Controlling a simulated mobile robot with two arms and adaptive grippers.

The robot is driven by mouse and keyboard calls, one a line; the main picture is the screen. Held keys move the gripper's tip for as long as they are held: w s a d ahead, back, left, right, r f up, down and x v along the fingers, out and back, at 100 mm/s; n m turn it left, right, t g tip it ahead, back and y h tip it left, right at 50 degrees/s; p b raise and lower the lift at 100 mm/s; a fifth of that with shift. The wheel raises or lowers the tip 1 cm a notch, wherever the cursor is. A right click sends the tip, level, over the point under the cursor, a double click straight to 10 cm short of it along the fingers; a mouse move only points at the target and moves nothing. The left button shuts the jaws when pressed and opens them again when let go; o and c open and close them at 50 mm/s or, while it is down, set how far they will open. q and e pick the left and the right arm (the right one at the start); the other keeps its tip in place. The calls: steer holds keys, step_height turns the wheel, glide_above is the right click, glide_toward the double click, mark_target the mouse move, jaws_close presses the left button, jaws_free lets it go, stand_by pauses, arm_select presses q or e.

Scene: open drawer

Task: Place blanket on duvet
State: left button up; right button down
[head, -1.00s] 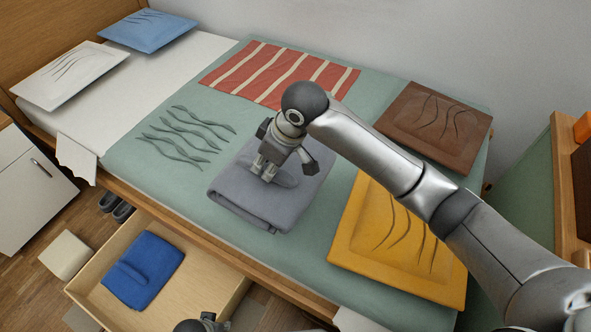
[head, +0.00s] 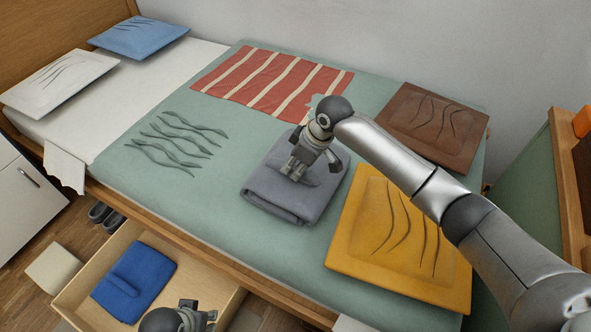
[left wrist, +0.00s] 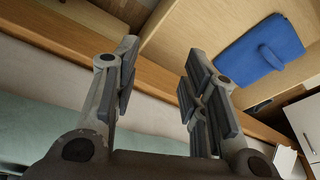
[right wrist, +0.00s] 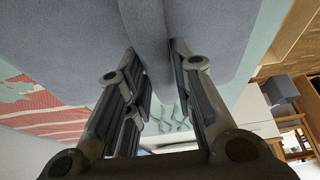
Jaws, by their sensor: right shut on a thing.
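The folded grey blanket (head: 268,190) is over the middle of the green duvet (head: 180,205); whether all of it rests there I cannot tell. My right gripper (head: 293,172) is above it, and in the right wrist view it (right wrist: 160,95) is shut on a fold of the grey blanket (right wrist: 65,40). My left gripper (head: 203,318) is low by the drawer's front right part. In the left wrist view it (left wrist: 158,70) is open with nothing between its fingers. A folded blue cloth (head: 135,280) lies in the open drawer and also shows in the left wrist view (left wrist: 260,50).
The open drawer (head: 215,280) juts out below the bed. A yellow cushion (head: 355,235) lies right of the blanket, a brown cushion (head: 420,118) behind it, and a red striped cloth (head: 262,80) at the back.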

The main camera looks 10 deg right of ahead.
steer(key=shift+f, duration=0.6)
arm_select(q)
steer(key=shift+r, duration=0.8)
arm_select(e)
steer(key=c, duration=1.3)
jaws_free()
steer(key=shift+f, duration=0.1)
steer(key=shift+o, duration=0.2)
steer(key=shift+r, duration=0.2)
steer(key=shift+s+d+r, duration=0.1)
steer(key=shift+d+r, duration=0.05)
steer(key=shift+r, duration=0.2)
arm_select(q)
step_height(320, 180, down, 10)
steer(key=s+p, duration=0.1)
steer(key=p, duration=0.1)
steer(key=shift+s+r+p, duration=0.15)
steer(key=shift+s+p, duration=0.15)
steer(key=shift+s, duration=0.05)
arm_select(e)
steer(key=v, duration=1.1)
steer(key=shift+s+f, duration=0.1)
